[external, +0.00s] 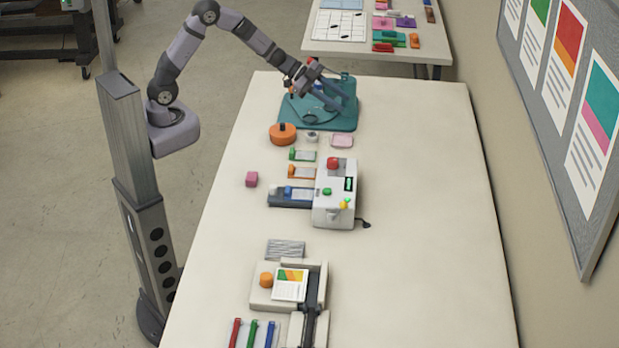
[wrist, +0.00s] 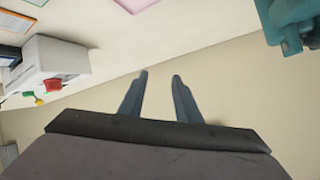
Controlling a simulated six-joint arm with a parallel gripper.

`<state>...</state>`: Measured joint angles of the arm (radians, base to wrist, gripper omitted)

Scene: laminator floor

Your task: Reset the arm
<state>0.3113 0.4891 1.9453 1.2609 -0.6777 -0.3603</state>
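My gripper (external: 326,92) is at the far end of the white table, over the teal fixture (external: 346,122) in the external view. In the wrist view, the two fingers of my gripper (wrist: 159,76) stand apart with only bare surface showing between them. The gripper is open and empty. The teal fixture also shows at the top right of the wrist view (wrist: 290,20), apart from the fingers. My arm is raised and bent, reaching from its column at the left over the table's far edge.
A white laminator (external: 333,205) with a red knob stands mid-table. A paper trimmer (external: 313,288) is at the front. The table's right side is clear up to the wall.

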